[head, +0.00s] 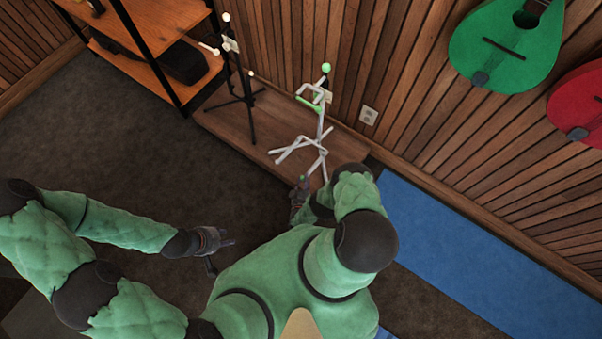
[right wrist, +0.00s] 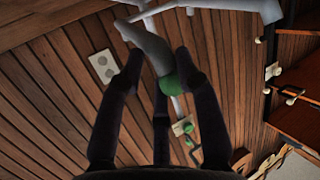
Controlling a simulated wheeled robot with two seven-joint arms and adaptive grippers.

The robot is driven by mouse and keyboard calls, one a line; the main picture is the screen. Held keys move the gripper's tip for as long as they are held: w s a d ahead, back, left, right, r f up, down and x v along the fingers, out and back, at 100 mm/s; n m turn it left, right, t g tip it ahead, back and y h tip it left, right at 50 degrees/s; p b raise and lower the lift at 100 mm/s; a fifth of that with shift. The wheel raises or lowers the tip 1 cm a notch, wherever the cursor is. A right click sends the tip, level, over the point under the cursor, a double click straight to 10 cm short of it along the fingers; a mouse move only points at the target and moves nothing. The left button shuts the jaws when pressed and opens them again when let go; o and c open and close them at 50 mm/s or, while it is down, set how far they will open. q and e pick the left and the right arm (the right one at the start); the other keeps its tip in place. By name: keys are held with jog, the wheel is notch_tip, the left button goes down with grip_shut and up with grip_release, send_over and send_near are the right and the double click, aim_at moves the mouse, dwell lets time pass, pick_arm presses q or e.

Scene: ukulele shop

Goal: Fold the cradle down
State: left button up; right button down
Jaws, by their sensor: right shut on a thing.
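A white stand (head: 321,125) with a green ball on top stands upright on a low wooden platform by the wall. It has a bent, green-trimmed yoke (head: 312,93) near the top and splayed tubes lower down. My right gripper (head: 301,184) is low at the stand's near side. In the right wrist view its dark fingers (right wrist: 165,88) are shut on a pale tube with a green tip (right wrist: 174,82). I cannot tell for sure whether this tube is part of the cradle. My left gripper (head: 222,243) is open and empty, well away at the left over the floor.
A black stand (head: 243,88) with white tips stands on the platform (head: 222,118), left of the white one. A wooden shelf (head: 150,55) is further left. A green (head: 506,45) and a red instrument hang on the wall at right. Left of my body the carpet is clear.

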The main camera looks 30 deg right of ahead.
pick_arm(q)
jog(key=shift+w+a, duration=0.15)
jog(key=shift+a, duration=0.05)
pick_arm(e)
jog(key=shift+w+d+t, duration=0.1)
jog(key=shift+w+t, duration=0.2)
jog(key=shift+w, duration=0.05)
jog(key=c, duration=0.9)
grip_release()
jog(key=shift+f, duration=0.1)
pick_arm(q)
jog(key=shift+w, duration=0.15)
pick_arm(e)
jog(key=shift+s, duration=0.1)
jog(key=shift+r, duration=4.95)
